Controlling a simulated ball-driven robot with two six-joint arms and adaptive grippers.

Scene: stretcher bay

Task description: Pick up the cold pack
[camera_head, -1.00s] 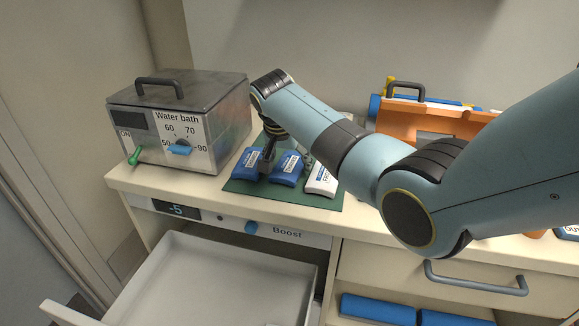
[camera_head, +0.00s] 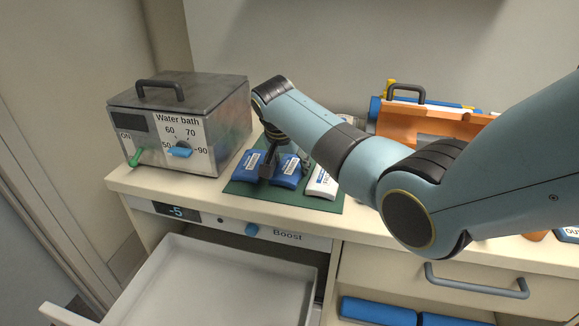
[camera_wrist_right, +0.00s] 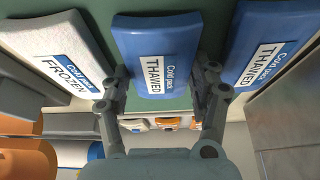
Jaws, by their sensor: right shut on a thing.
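Two blue cold packs labelled thawed and one white cold pack labelled frozen lie in a row on a green mat (camera_head: 240,187). My right gripper (camera_head: 278,166) reaches down over the middle blue cold pack (camera_head: 287,176). In the right wrist view, the fingers of the gripper (camera_wrist_right: 164,84) are shut on the two sides of this middle pack (camera_wrist_right: 155,40). The pack appears to be still at mat level. The other blue pack (camera_head: 246,166) is on the left, the white pack (camera_head: 321,184) on the right, partly behind my arm. My left gripper is out of view.
A metal water bath (camera_head: 215,125) stands left of the mat. An orange case (camera_head: 430,122) lies at the back right. Below the counter, a white drawer (camera_head: 240,270) is pulled open and empty where visible. A panel reads -5 and Boost.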

